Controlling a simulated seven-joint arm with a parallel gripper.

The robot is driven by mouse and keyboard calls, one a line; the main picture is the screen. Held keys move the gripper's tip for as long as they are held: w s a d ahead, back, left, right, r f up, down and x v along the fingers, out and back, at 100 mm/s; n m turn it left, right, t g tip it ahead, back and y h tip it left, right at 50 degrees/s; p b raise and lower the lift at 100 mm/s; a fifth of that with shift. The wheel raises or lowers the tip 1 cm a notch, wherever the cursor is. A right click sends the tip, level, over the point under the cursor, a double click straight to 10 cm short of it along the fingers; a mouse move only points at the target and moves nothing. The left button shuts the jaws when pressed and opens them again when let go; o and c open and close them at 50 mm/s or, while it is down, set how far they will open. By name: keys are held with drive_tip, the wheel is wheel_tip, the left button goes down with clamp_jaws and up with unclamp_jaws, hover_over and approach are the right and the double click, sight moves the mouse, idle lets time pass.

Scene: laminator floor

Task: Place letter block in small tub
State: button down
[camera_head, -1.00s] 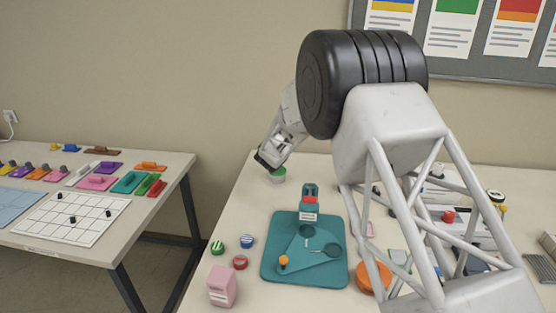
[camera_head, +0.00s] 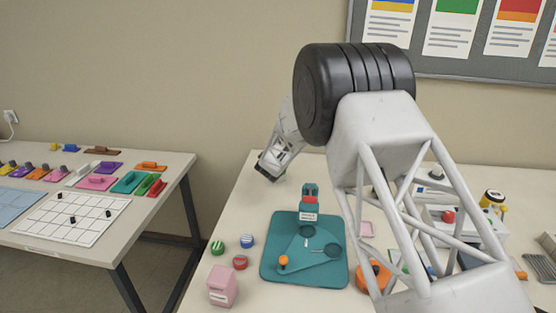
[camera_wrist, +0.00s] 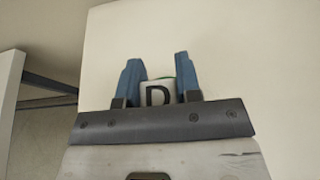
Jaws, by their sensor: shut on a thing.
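The letter block (camera_wrist: 157,96), pale with a black D, is between the two blue fingers of my gripper (camera_wrist: 158,68) in the wrist view. The fingers are shut on it. A thin green edge shows just beyond the block; it may be the small tub's rim, but the block hides most of it. In the head view my gripper (camera_head: 267,171) is low over the far left part of the table. A sliver of green shows beside its tip. Whether the block is inside or above the tub cannot be told.
A teal board (camera_head: 270,262) with an orange knob lies nearer on the table. Green, blue and red round caps and a pink container (camera_head: 222,286) stand left of it. A second table (camera_head: 120,237) is at the left. Bare tabletop surrounds my gripper.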

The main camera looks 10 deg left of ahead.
drive_tip(key=c, duration=0.8)
unclamp_jaws()
drive_tip(key=shift+r, duration=0.1)
drive_tip(key=shift+v, duration=0.8)
drive_tip(key=v, duration=1)
drive_tip(key=shift+s, duration=0.15)
drive_tip(key=shift+r, duration=0.15)
